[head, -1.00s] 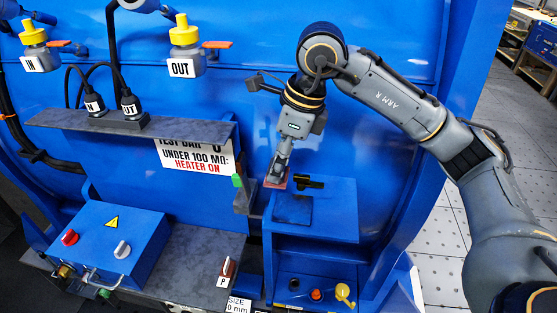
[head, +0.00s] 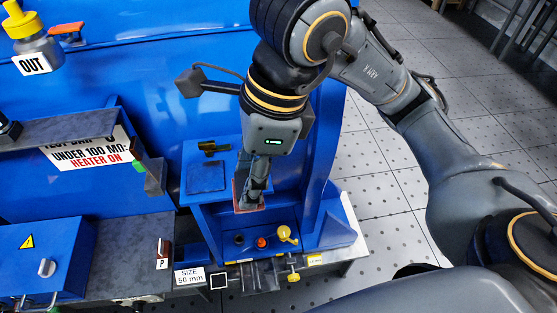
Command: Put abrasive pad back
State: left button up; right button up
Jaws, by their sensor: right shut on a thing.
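The abrasive pad (head: 239,193) is a thin reddish-brown piece. My right gripper (head: 250,196) points down and is shut on it, with the fingers hiding much of it. In the head view they hang over the front right part of a blue stand (head: 205,214). A dark square patch (head: 206,177) on the stand's top lies to the left of the pad. I cannot tell whether the pad touches the stand. My left gripper is out of view.
A small black and brass item (head: 213,147) lies behind the dark square. A red button (head: 261,242) and a yellow knob (head: 284,232) are below the pad. A blue switch box (head: 42,262) and a grey shelf (head: 60,130) are at left. Open tiled floor lies right.

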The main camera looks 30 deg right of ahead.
jog(key=w+d+f+p, duration=0.1)
jog(key=w+f, duration=0.2)
jog(key=w, duration=0.1)
jog(key=w+d+f+p, duration=0.1)
jog(key=w+f+p, duration=0.1)
jog(key=w, duration=0.2)
jog(key=w+d+f+p, duration=0.1)
jog(key=w+d+f, duration=0.1)
jog(key=w+f, duration=0.1)
jog(key=shift+w+f, duration=0.3)
jog(key=shift+w, duration=0.1)
jog(key=shift+w+f, duration=0.2)
jog(key=f+p, duration=0.1)
jog(key=f, duration=0.1)
jog(key=f+p, duration=0.1)
jog(key=shift+w+d+p, duration=0.2)
jog(key=shift+w+p, duration=0.05)
jog(key=shift+p, duration=0.1)
jog(key=shift+f, duration=0.45)
jog(key=shift+f+b, duration=0.25)
jog(key=shift+b, duration=0.05)
jog(key=o, duration=1.1)
jog(key=shift+r, duration=0.1)
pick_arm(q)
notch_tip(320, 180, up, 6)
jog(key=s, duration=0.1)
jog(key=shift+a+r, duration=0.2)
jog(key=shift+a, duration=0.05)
